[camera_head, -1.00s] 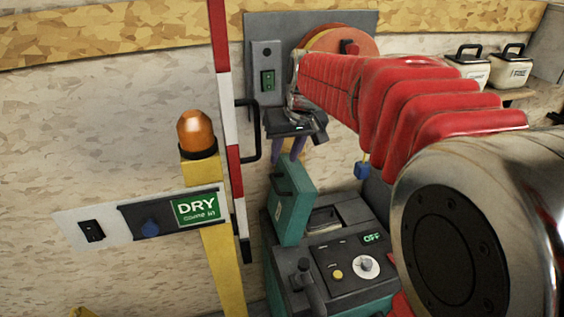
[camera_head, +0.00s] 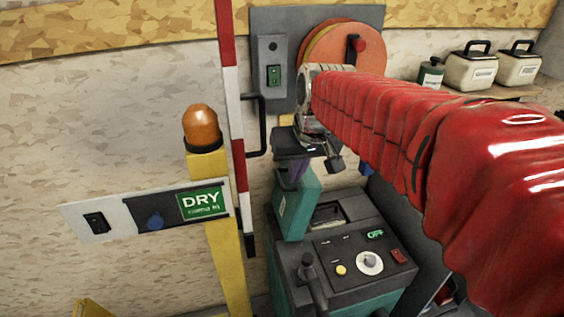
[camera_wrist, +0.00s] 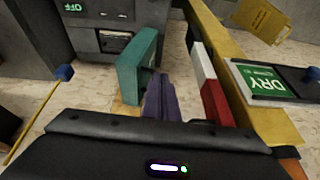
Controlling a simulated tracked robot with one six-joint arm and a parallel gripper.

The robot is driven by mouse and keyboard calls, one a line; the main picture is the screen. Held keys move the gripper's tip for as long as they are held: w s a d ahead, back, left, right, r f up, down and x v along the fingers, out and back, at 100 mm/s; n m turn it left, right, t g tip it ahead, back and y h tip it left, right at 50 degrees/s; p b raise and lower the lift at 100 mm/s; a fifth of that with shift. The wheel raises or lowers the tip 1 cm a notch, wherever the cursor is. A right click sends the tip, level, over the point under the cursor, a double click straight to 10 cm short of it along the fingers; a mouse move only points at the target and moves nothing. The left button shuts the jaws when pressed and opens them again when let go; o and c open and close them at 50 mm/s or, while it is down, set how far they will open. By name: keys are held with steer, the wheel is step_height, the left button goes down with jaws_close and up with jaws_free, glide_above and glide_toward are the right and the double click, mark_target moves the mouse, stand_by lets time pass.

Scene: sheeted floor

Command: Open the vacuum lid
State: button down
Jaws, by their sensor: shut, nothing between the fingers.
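The vacuum is a grey and teal machine (camera_head: 345,250) standing on the floor against the wall. Its teal lid (camera_head: 296,212) stands steeply up at the machine's left side, and a dark recess (camera_head: 328,214) shows beside it. The lid also shows in the wrist view (camera_wrist: 136,62), with the recess (camera_wrist: 113,41) to its left. My gripper (camera_head: 296,174) has purple fingers at the lid's upper end and hides part of it. In the wrist view the shut, empty fingers (camera_wrist: 160,92) are just right of the lid; I cannot tell whether they touch it.
A red-and-white pole (camera_head: 236,130) and a yellow post (camera_head: 226,255) with an orange beacon (camera_head: 202,125) stand left of the vacuum. A black bar handle (camera_head: 260,125) is close to my gripper. A wall reel (camera_head: 330,42) is behind the arm. White containers (camera_head: 470,72) stand at right.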

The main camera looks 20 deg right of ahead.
steer(key=s+a+f, duration=0.1)
steer(key=s+f, duration=0.1)
steer(key=s, duration=0.6)
steer(key=s+a+f+t, duration=0.1)
steer(key=s+f, duration=0.1)
steer(key=s, duration=0.6)
steer(key=shift+s, duration=0.4)
steer(key=shift+a+f, duration=0.1)
